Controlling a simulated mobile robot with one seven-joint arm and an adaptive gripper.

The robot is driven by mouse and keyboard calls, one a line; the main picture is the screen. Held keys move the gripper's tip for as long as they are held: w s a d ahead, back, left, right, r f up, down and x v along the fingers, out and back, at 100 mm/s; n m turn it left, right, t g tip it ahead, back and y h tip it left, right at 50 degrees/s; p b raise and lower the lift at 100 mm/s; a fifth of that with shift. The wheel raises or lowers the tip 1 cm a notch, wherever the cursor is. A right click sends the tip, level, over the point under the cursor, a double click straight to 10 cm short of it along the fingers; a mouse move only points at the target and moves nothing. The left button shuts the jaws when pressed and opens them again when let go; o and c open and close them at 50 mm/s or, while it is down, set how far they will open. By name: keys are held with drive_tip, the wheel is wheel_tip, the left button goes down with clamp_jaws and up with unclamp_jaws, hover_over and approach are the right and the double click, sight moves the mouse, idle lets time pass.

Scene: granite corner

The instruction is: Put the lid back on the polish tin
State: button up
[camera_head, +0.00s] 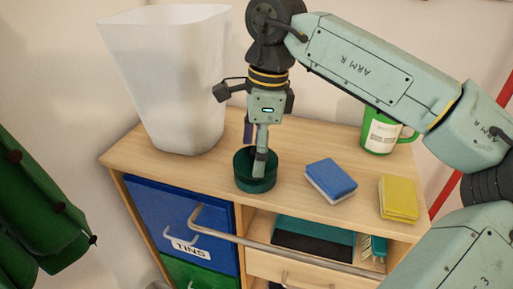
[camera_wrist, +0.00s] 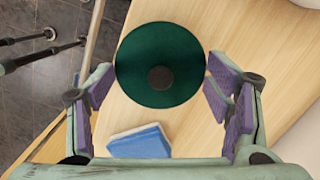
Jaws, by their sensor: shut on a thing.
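A dark green round tin (camera_head: 256,186) stands on the wooden cabinet top in the head view. My gripper (camera_head: 256,158) points down at it, with its near finger crossing in front of the tin's top. In the wrist view a dark green disc with a dark central knob, the lid (camera_wrist: 160,50), lies between the padded fingers of my gripper (camera_wrist: 159,88). The fingers are wide apart and shut on the lid's opposite edges. The lid hides the tin in that view. Whether the lid touches the tin's rim cannot be told.
A blue-and-white sponge (camera_head: 331,180), a yellow sponge (camera_head: 399,198) and a green mug (camera_head: 381,133) are to the right. A tall white bin (camera_head: 170,85) stands behind left. A metal rail (camera_head: 290,257) runs along the cabinet front. The wood between tin and sponges is clear.

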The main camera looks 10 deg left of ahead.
drive_tip(key=shift+f, duration=0.1)
idle(0.7)
drive_tip(key=o, duration=1)
drive_tip(key=shift+o, duration=0.6)
drive_tip(key=shift+r+p, duration=2.75)
drive_tip(key=shift+r, duration=0.8)
clamp_jaws()
